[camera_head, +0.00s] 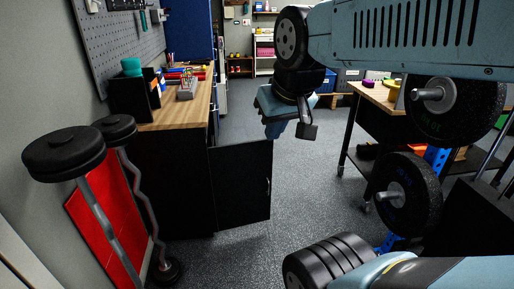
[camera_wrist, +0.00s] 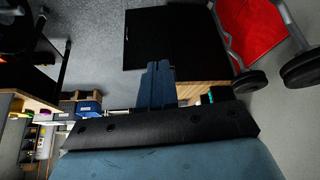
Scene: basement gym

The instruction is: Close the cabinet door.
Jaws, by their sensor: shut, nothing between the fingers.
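The black cabinet door (camera_head: 241,182) stands swung open from the cabinet (camera_head: 170,180) under the wooden worktop, reaching out over the floor. Its thin handle (camera_head: 268,186) is near its free edge. In the wrist view the door (camera_wrist: 145,35) is a dark panel beyond the fingers, with the handle (camera_wrist: 126,33) at its left. My gripper (camera_head: 277,131) is above and beside the door's upper free corner in the head view. It also shows in the wrist view (camera_wrist: 158,70), fingers together and empty. I cannot tell the exact gap between fingers and door.
The worktop (camera_head: 182,104) carries tools and boxes. Barbells (camera_head: 64,154) stand at the left near a red panel (camera_head: 105,210). A wheeled table (camera_head: 378,97) and weight plates (camera_head: 407,192) are at the right. Grey floor (camera_head: 312,200) is clear between.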

